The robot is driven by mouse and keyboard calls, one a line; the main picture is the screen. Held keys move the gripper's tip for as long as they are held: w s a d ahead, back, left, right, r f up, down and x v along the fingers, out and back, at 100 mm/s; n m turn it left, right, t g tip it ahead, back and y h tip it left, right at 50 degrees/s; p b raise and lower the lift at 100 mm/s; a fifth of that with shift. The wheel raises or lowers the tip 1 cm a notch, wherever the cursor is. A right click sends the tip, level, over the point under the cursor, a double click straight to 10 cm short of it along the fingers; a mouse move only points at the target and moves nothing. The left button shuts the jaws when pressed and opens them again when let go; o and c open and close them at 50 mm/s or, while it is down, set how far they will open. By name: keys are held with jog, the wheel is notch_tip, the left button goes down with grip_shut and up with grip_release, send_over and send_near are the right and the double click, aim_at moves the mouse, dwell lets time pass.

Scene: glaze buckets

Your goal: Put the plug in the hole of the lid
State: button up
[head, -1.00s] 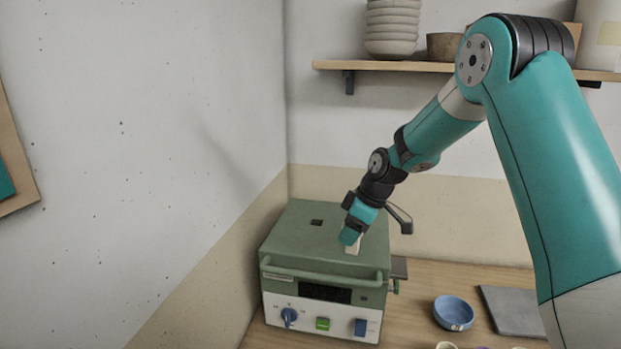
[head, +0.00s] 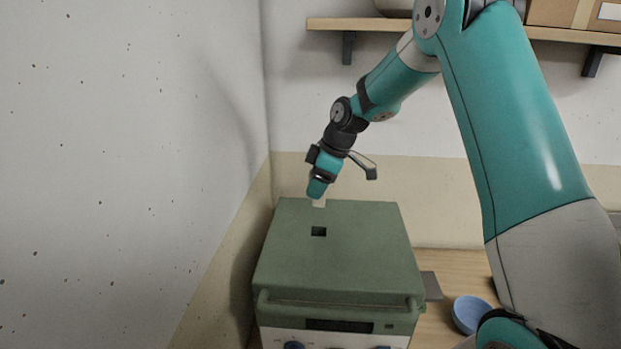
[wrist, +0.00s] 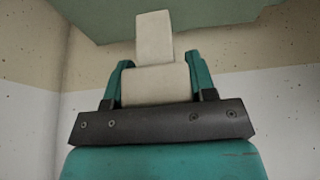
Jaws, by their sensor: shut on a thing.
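The green lid (head: 365,235) is the top of a boxy kiln with a bar handle along its front edge. My gripper (head: 318,194) is shut on the cream plug (head: 319,203), which hangs below the fingers just behind the hole in the picture. Whether the plug touches the lid I cannot tell. In the wrist view the plug (wrist: 154,38) has a narrow end beyond a wider block between the teal fingers (wrist: 160,82). The lid (wrist: 210,15) fills the top of that view; its hole is not visible there.
A wall stands close on the left of the kiln, and another behind it. A shelf (head: 380,25) hangs above. A blue bowl (head: 470,313) sits on the wooden table to the right. A grey plate (head: 431,287) juts from the kiln's right side.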

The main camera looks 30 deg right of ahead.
notch_tip(320, 180, down, 7)
jog(key=b, duration=0.4)
jog(key=shift+r, duration=0.2)
jog(key=shift+s+f, duration=0.1)
jog(key=shift+f+b, duration=0.45)
jog(key=shift+b, duration=0.2)
dwell(0.4)
jog(key=shift+f+b, duration=0.65)
jog(key=shift+f, duration=0.15)
jog(key=shift+f, duration=0.15)
jog(key=shift+f+b, duration=0.8)
jog(key=shift+f, duration=0.05)
